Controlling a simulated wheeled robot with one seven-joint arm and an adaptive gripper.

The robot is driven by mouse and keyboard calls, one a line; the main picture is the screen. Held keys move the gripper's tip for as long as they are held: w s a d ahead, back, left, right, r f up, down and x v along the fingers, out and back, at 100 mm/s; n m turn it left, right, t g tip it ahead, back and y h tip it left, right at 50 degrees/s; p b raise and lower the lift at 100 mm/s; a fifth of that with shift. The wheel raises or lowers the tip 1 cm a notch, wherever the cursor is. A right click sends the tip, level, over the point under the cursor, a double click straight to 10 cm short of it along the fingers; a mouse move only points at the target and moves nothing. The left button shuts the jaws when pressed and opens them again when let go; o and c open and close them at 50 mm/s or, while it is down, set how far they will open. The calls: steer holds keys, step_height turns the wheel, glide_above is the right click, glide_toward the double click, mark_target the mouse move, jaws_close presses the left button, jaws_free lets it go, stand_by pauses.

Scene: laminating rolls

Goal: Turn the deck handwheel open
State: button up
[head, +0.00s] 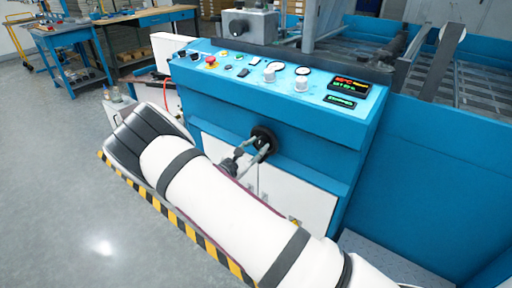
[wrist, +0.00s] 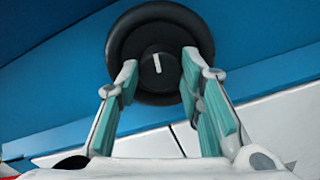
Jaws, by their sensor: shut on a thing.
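The deck handwheel (head: 263,137) is a black round wheel on the blue front of the machine. In the wrist view the handwheel (wrist: 158,30) shows a raised hub with a short white mark that stands nearly upright, leaning slightly. My gripper (head: 262,149) reaches it from below. In the wrist view my gripper (wrist: 160,80) has its two teal-padded fingers spread apart, one tip on each side of the hub, over the wheel's lower part. It is shut on the handwheel. The exact contact points at the tips are hard to see.
The blue control panel (head: 275,75) with knobs, buttons and a lit display (head: 348,86) juts out above the handwheel. White panels (head: 310,195) lie below it. A blue workbench (head: 75,50) stands at the far left. The grey floor (head: 50,200) at left is open.

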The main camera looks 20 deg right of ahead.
steer(key=shift+a+f, duration=0.1)
steer(key=o, duration=1.2)
steer(key=shift+c, duration=0.2)
steer(key=v, duration=1.2)
